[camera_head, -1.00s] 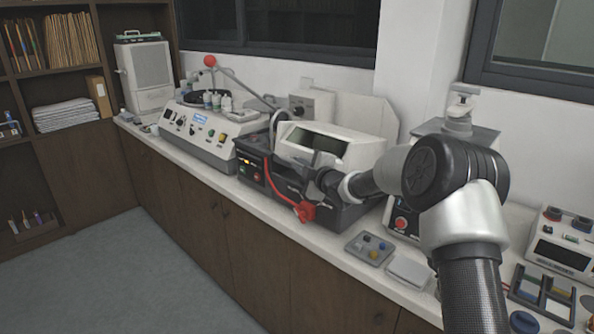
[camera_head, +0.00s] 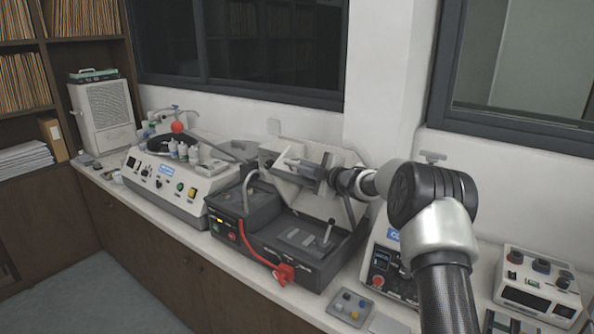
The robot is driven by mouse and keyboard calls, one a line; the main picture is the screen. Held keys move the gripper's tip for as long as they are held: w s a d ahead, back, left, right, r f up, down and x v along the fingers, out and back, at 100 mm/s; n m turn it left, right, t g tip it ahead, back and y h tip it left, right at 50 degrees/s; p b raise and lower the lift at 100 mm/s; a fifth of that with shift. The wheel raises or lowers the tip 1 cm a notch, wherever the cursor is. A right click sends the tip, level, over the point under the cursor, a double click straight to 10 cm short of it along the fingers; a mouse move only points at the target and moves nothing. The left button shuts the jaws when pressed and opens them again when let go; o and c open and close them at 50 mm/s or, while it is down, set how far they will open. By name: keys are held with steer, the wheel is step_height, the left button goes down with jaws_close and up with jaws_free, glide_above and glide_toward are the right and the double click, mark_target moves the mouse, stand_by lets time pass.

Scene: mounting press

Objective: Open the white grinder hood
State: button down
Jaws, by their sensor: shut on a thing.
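The white grinder hood (camera_head: 300,192) is raised and tilted back above the dark grinder base (camera_head: 262,247). The base's dark top, with a small upright lever (camera_head: 327,233), is uncovered below it. My gripper (camera_head: 322,178) is shut on the hood at its front side. The arm reaches in from the right and hides part of the hood. The exact contact of the fingers is too small to see.
A white polisher (camera_head: 165,180) with several bottles stands left. A control box (camera_head: 385,270) and a small grey tray (camera_head: 350,307) are right. A wall rises behind.

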steer(key=shift+w+d+r+m+g+p, duration=0.15)
steer(key=shift+w+d+m+p, duration=0.15)
steer(key=shift+w+d, duration=0.15)
steer(key=shift+w+d+r+m+g+p, duration=0.15)
steer(key=shift+w+d+m+p, duration=0.15)
steer(key=shift+w, duration=0.25)
steer(key=c, duration=1.8)
jaws_free()
steer(key=shift+d, duration=0.1)
steer(key=b+v, duration=0.3)
steer(key=v, duration=1.4)
steer(key=shift+s+d+r+b, duration=0.1)
steer(key=shift+s+r+b, duration=0.05)
steer(key=shift+s+b, duration=0.15)
steer(key=shift+w, duration=0.1)
steer(key=shift+c, duration=0.5)
